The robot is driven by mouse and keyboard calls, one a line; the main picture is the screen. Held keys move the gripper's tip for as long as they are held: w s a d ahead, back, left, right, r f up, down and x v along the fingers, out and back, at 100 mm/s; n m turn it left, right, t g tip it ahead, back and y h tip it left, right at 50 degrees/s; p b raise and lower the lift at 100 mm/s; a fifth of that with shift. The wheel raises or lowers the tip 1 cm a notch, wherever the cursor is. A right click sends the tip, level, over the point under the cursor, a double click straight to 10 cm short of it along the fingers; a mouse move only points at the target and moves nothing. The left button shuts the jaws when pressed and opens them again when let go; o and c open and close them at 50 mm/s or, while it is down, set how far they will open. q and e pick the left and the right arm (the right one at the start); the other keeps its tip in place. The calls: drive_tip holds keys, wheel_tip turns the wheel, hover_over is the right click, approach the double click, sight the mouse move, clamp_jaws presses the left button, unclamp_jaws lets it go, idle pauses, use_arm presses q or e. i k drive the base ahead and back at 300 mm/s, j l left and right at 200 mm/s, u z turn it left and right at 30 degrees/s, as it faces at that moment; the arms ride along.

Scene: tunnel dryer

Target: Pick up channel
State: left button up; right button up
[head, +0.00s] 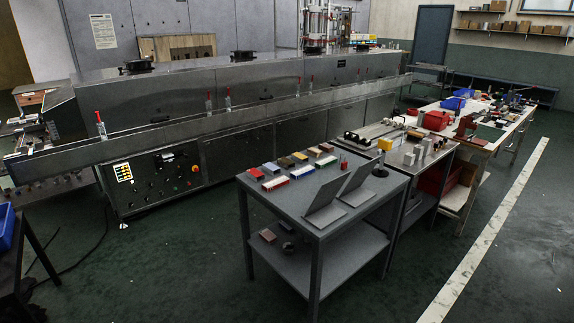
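I cannot tell for certain which thing is the channel. Several small coloured bar-like pieces lie in rows on the near grey table (262,207), too small to make out their shape. Among them are a red and white piece (275,184) and a blue and white piece (303,171) at the front of the rows. Two grey tilted plates (325,203) stand on the same table to the right of the pieces. Neither of my grippers is in view.
A long steel tunnel dryer (230,95) with a control panel (158,180) stands behind the table. Benches with tools and a red box (437,120) run back to the right. A dark stand with a blue bin (6,227) is at the left edge. The green floor in front is clear.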

sight(283, 161)
drive_tip(key=u, duration=0.85)
drive_tip(key=i, duration=5.3)
drive_tip(key=z, duration=0.7)
